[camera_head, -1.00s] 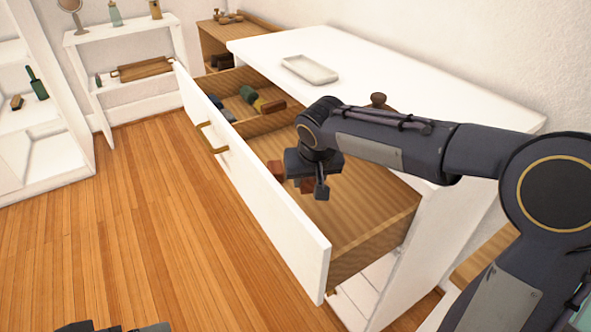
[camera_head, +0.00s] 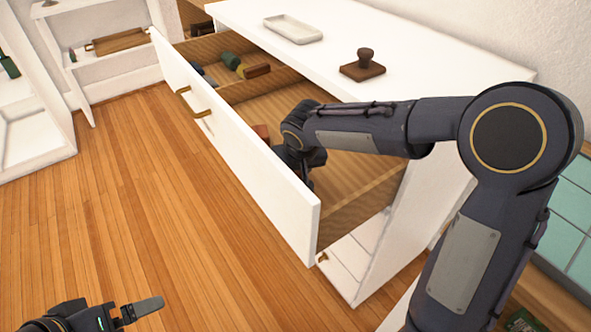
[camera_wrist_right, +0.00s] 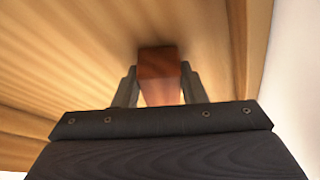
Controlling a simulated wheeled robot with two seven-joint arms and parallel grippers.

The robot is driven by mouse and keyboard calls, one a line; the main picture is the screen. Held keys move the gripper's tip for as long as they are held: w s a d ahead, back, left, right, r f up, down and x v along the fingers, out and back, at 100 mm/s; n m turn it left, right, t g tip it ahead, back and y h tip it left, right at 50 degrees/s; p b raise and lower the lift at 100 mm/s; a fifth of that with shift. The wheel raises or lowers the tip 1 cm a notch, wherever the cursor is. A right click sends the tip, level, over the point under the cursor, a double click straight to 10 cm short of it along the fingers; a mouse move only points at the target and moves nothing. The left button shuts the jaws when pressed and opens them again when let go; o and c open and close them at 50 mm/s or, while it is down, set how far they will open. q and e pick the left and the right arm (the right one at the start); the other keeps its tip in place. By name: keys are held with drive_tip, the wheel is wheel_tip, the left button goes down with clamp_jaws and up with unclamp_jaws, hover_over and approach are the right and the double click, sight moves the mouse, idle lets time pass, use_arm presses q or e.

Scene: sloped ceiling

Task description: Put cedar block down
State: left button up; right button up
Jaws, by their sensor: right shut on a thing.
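The cedar block (camera_wrist_right: 160,75), a reddish-brown wooden piece, is between the two fingers of my right gripper (camera_wrist_right: 159,88) in the wrist view. The gripper is shut on it, over the pale wooden drawer floor. In the head view my right gripper (camera_head: 302,168) is down inside the open drawer (camera_head: 360,211), near its front panel, and the arm hides the held block. Another reddish block (camera_head: 262,131) shows in the drawer just beyond the wrist. I cannot tell whether the held block touches the floor. My left gripper (camera_head: 135,311) is at the bottom left, partly cut off.
The drawer's far compartment holds several items, including a green roll (camera_head: 230,61) and a brown block (camera_head: 257,71). The white top (camera_head: 440,75) carries a white tray (camera_head: 293,29) and a brown knobbed stamp-like object (camera_head: 363,66). The wooden floor (camera_head: 130,200) in front is clear.

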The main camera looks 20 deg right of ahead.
drive_tip(key=shift+f, duration=0.2)
drive_tip(key=o, duration=0.9)
drive_tip(key=shift+r, duration=0.1)
drive_tip(key=shift+o, duration=0.2)
drive_tip(key=shift+s+r, duration=0.1)
drive_tip(key=shift+r, duration=0.45)
drive_tip(key=p+v, duration=0.3)
drive_tip(key=v, duration=0.8)
drive_tip(key=shift+s, duration=0.15)
